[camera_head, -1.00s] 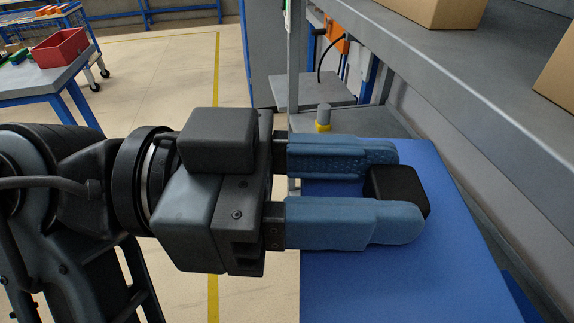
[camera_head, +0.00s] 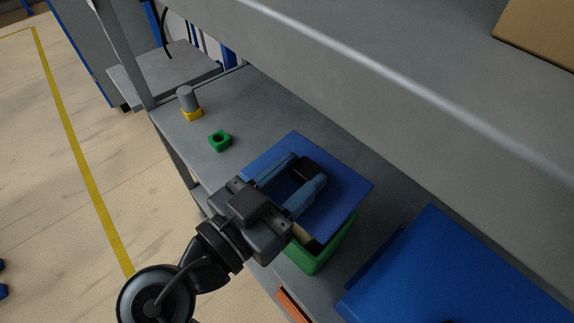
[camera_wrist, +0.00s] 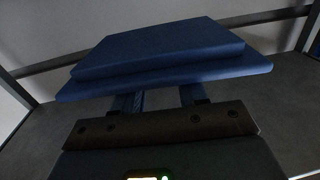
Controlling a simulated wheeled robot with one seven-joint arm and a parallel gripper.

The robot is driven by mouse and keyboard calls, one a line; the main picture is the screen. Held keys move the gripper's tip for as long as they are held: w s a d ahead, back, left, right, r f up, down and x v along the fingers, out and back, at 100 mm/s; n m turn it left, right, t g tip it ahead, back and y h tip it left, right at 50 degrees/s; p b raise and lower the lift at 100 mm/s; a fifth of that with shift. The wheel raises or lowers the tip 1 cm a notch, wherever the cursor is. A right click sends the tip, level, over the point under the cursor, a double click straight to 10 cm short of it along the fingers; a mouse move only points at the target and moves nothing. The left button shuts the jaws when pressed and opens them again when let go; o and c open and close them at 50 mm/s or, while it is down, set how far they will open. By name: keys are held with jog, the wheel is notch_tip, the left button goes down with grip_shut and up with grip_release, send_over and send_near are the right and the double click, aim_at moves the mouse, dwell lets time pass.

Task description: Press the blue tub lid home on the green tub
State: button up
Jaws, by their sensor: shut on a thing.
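The blue tub lid (camera_head: 345,185) is a flat blue plate with a black knob (camera_head: 310,170). My gripper (camera_head: 306,169) is shut on the knob, one finger on each side. The green tub (camera_head: 322,258) stands on the grey shelf, mostly hidden under the lid. A gap at its near left corner shows something pale inside, so the lid is not flush there. The lid looks raised and shifted toward the back; whether it touches the rim I cannot tell. In the wrist view the lid (camera_wrist: 165,50) shows nearly edge-on beyond my fingers, hiding the tub.
A green block with a hole (camera_head: 219,141) and a grey cylinder on a yellow base (camera_head: 187,100) stand left on the shelf (camera_head: 200,165). A large blue surface (camera_head: 460,270) is at right. An upper grey shelf (camera_head: 380,75) overhangs behind, carrying a cardboard box (camera_head: 545,35).

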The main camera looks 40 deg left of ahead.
jog(key=shift+b, duration=0.45)
notch_tip(320, 180, down, 6)
jog(key=b, duration=0.5)
jog(key=shift+r+b, duration=0.15)
jog(key=shift+b, duration=0.25)
jog(key=shift+f, duration=1.25)
dwell(1.2)
jog(key=o, duration=1)
jog(key=shift+s, duration=0.1)
jog(key=s, duration=0.7)
jog(key=shift+s+d+b, duration=0.1)
jog(key=shift+s+b, duration=0.25)
